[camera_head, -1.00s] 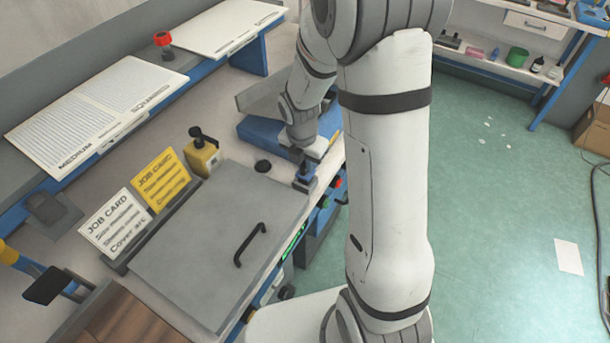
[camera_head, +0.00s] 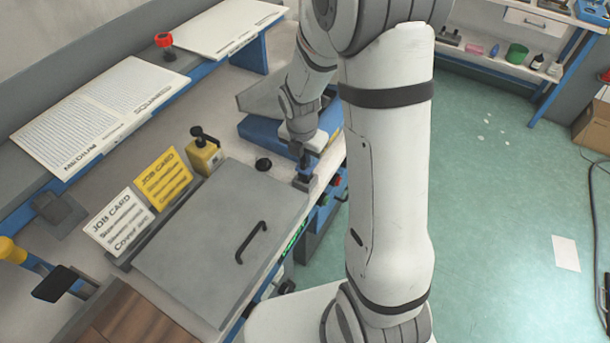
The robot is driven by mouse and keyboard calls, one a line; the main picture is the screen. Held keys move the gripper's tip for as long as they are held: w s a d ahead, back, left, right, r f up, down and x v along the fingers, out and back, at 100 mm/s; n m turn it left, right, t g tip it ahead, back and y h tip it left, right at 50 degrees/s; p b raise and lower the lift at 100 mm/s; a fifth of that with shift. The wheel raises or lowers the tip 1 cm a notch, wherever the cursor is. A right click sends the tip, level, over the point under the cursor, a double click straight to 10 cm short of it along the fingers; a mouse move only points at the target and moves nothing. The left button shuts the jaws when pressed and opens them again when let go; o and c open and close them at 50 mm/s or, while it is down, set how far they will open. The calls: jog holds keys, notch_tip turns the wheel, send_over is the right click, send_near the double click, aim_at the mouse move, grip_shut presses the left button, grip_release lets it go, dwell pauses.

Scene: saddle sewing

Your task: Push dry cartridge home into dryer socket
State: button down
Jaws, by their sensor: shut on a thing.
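The dryer is a grey flat-lidded box (camera_head: 215,245) with a black bar handle (camera_head: 251,243), and its lid is down. My gripper (camera_head: 304,160) is at the dryer's far right corner, beside the bench edge. It is shut on a small dark blue-grey piece (camera_head: 303,166), which looks like the dry cartridge. The piece points down towards the corner of the dryer. The socket itself is too small and hidden to make out, so I cannot tell how deep the piece sits.
A yellow block with a black knob (camera_head: 203,153) and a black round knob (camera_head: 263,164) stand behind the dryer. Two job cards (camera_head: 163,178) lean at its left. A blue-based fixture (camera_head: 255,135) lies behind my gripper. Red and green buttons (camera_head: 335,181) line the bench front.

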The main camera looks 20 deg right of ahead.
jog(key=shift+r+p, duration=1.7)
jog(key=shift+r, duration=0.35)
jog(key=shift+f, duration=0.1)
